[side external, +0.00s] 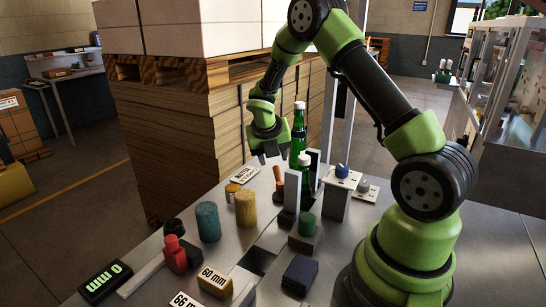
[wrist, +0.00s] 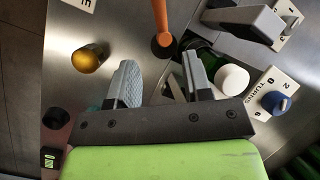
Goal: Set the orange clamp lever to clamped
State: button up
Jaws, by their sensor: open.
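The orange clamp lever (side external: 277,178) stands near the bottles in the side view, left of a grey upright post. In the wrist view the lever (wrist: 160,22) comes down from the top edge to a round end, just beyond my fingertips. My gripper (wrist: 160,70) is open, its two grey fingers apart with nothing held between them. In the side view my gripper (side external: 265,157) is above the bench, up and left of the lever. Contact between fingers and lever cannot be made out. The clamp mechanism is partly hidden.
Green bottles (side external: 298,137) stand close to the lever; a white cap (wrist: 233,79) is right of my fingers. A blue knob (wrist: 276,102) sits on a marked plate. A brass piece (wrist: 88,58) is at left. Teal (side external: 208,221) and yellow (side external: 245,207) cylinders stand on the bench.

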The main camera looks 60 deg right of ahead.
jog(key=c, duration=0.3)
jog(key=shift+r, duration=0.35)
jog(key=c, duration=0.3)
notch_tip(320, 180, up, 8)
jog(key=shift+f, duration=0.1)
grip_shut()
jog(key=m+g+y, duration=0.1)
jog(key=m+y, duration=0.2)
jog(key=m, duration=2.6)
send_over(279, 182)
jog(key=d, duration=0.4)
jog(key=f, duration=0.1)
jog(key=s+d+m+t+y, duration=0.1)
jog(key=d+m+t+y, duration=0.3)
jog(key=m, duration=2.2)
jog(key=shift+g, duration=0.6)
jog(key=x, duration=0.4)
jog(key=d+x, duration=0.1)
jog(key=x, duration=0.4)
jog(key=s+x, duration=0.1)
jog(key=x, duration=0.4)
jog(key=shift+d+f, duration=0.2)
jog(key=shift+f, duration=0.15)
